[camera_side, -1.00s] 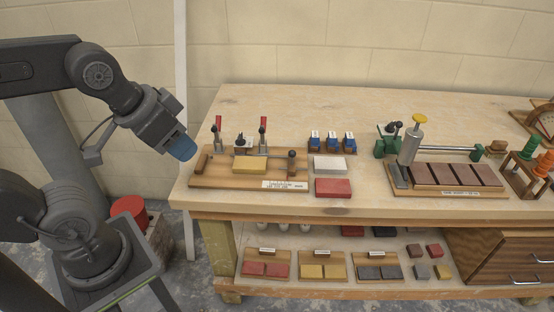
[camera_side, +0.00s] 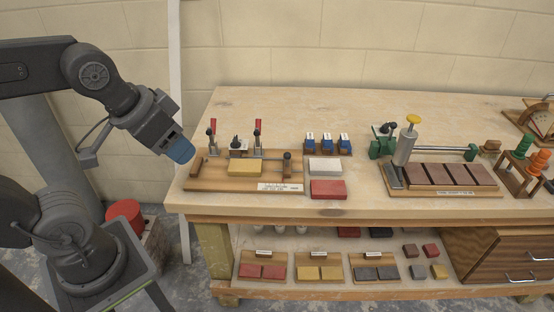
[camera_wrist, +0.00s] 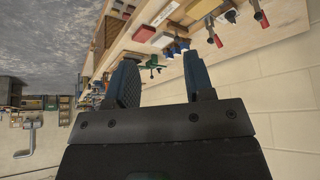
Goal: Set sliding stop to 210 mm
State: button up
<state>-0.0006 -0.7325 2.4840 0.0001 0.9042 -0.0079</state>
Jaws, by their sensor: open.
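A wooden fixture board (camera_side: 208,183) lies at the left end of the bench. A yellow block (camera_side: 244,169) lies on the board, with two red-handled clamps (camera_side: 257,132) behind. A white scale label (camera_side: 280,187) is at the front edge; its figures are unreadable. My gripper (camera_side: 183,152) hangs left of and above the fixture, apart from it. In the wrist view, its jaws (camera_wrist: 162,82) are spread with nothing between them.
White (camera_side: 325,166) and red (camera_side: 328,189) blocks lie right of the fixture. Several blue-topped pieces (camera_side: 327,141) stand behind. A second fixture with brown slabs (camera_side: 434,191) is farther right. A lower shelf (camera_side: 300,287) holds small trays. The bench's back strip is largely clear.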

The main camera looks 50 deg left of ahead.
jog(key=w+r+n+g, duration=0.1)
jog(key=w+r, duration=0.1)
jog(key=w, duration=0.5)
jog(key=n+g, duration=0.5)
jog(key=n, duration=0.1)
send_over(287, 159)
notch_tip(287, 159, down, 10)
jog(key=f, duration=1.4)
jog(key=shift+w+a, duration=0.35)
jog(key=shift+w, duration=0.05)
jog(key=shift+c, duration=0.3)
jog(key=shift+r, duration=0.1)
grip_shut()
